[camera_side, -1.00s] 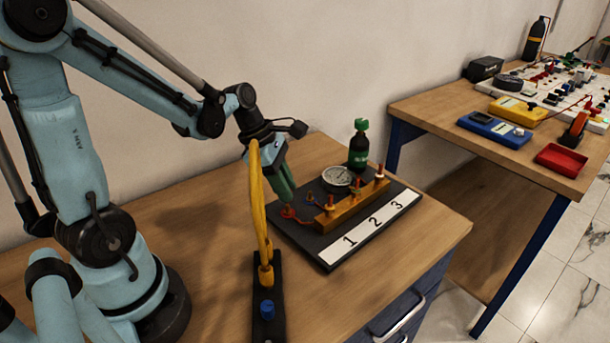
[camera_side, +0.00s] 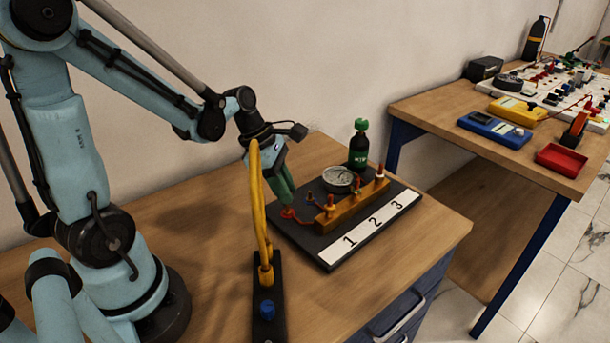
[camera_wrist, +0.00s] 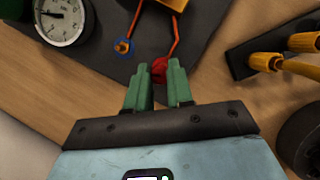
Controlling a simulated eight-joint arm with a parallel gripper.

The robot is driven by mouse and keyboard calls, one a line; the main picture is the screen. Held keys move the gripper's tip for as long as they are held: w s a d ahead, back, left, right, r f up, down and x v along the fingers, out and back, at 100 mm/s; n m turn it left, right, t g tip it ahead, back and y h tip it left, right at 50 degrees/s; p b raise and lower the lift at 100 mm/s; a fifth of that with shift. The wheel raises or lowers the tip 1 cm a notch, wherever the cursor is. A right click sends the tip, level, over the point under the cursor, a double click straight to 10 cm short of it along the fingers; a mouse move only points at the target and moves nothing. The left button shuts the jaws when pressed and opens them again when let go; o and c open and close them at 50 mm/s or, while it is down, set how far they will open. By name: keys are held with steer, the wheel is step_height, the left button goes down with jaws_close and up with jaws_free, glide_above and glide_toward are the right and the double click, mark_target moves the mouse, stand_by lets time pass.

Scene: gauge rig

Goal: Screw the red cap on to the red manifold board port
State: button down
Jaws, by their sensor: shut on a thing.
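My gripper (camera_side: 288,207) has its green fingers pointing down at the left end of the dark manifold board (camera_side: 338,258). It is shut on the red cap (camera_wrist: 159,68), which shows between and just beyond the fingertips in the wrist view. In the side view a red round part (camera_side: 289,214) shows right under the fingertips, low over the board. The fingers hide most of the cap. I cannot tell the red port apart from the cap, or whether the cap's thread is engaged.
A blue-ringed fitting (camera_wrist: 123,46) is close to my fingers. A yellow hose (camera_side: 260,205) rises in front.

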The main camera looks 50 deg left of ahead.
steer(key=shift+f, duration=0.45)
steer(key=shift+f, duration=0.3)
steer(key=shift+f, duration=0.6)
stand_by(1.0)
steer(key=m+g, duration=0.1)
steer(key=m, duration=0.2)
steer(key=shift+h, duration=0.4)
steer(key=shift+m+g, duration=0.4)
steer(key=shift+m, duration=0.7)
steer(key=shift+s, duration=0.1)
steer(key=m+g, duration=0.2)
steer(key=m, duration=0.2)
steer(key=shift+m, duration=0.4)
